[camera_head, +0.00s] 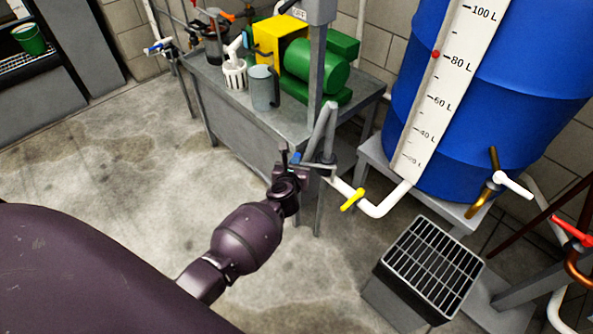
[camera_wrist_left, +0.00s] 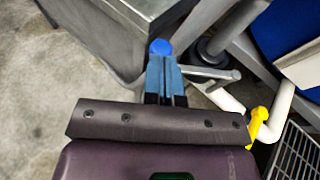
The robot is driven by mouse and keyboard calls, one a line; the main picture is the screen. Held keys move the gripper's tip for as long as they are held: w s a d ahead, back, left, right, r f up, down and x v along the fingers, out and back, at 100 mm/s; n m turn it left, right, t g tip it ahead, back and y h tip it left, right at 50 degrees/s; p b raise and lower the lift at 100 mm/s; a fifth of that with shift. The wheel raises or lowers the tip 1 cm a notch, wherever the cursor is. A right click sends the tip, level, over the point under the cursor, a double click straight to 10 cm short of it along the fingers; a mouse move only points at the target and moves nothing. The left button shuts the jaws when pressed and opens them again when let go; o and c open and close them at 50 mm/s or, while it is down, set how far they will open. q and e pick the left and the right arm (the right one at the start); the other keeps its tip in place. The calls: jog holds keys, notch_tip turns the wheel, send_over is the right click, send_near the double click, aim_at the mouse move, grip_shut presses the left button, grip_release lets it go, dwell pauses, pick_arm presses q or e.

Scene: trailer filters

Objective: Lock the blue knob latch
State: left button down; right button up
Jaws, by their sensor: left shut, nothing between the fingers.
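The round blue knob (camera_wrist_left: 160,47) shows in the left wrist view just beyond my left fingertips, in front of the grey metal table's corner. A grey metal bar (camera_wrist_left: 210,72) lies to its right. My left gripper (camera_wrist_left: 164,68) is shut, with its blue-grey fingers together and pointing at the knob. The fingertips look very close to the knob; I cannot tell whether they touch it. In the head view my left gripper (camera_head: 296,158) is beside the grey post and angled bars, and a small blue patch shows there. The latch is mostly hidden. My right gripper is out of view.
The grey table (camera_head: 250,112) holds a green and yellow pump (camera_head: 318,66), a grey jug (camera_head: 263,88) and a white basket (camera_head: 235,78). A white pipe with a yellow valve handle (camera_head: 352,200), a blue tank (camera_head: 480,120) and a grated box (camera_head: 432,262) stand right. Floor left is clear.

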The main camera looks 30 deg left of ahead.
pick_arm(q)
jog(key=w+a+m+h, duration=0.1)
jog(key=w+a+m+h+p, duration=0.1)
jog(key=h, duration=0.1)
jog(key=shift+w+r+m+t, duration=0.35)
jog(key=shift+w+m+t, duration=0.05)
jog(key=w+m+h, duration=0.1)
jog(key=m+h, duration=0.1)
jog(key=w+h, duration=0.1)
jog(key=h, duration=0.1)
jog(key=shift+w+a+f+m, duration=0.3)
jog(key=shift+f+m, duration=0.1)
jog(key=shift+w+m+h, duration=0.3)
jog(key=shift+w+h, duration=0.1)
jog(key=shift+w, duration=0.6)
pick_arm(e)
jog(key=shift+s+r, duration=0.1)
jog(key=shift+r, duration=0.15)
pick_arm(q)
jog(key=shift+w+r, duration=0.1)
jog(key=shift+r, duration=0.15)
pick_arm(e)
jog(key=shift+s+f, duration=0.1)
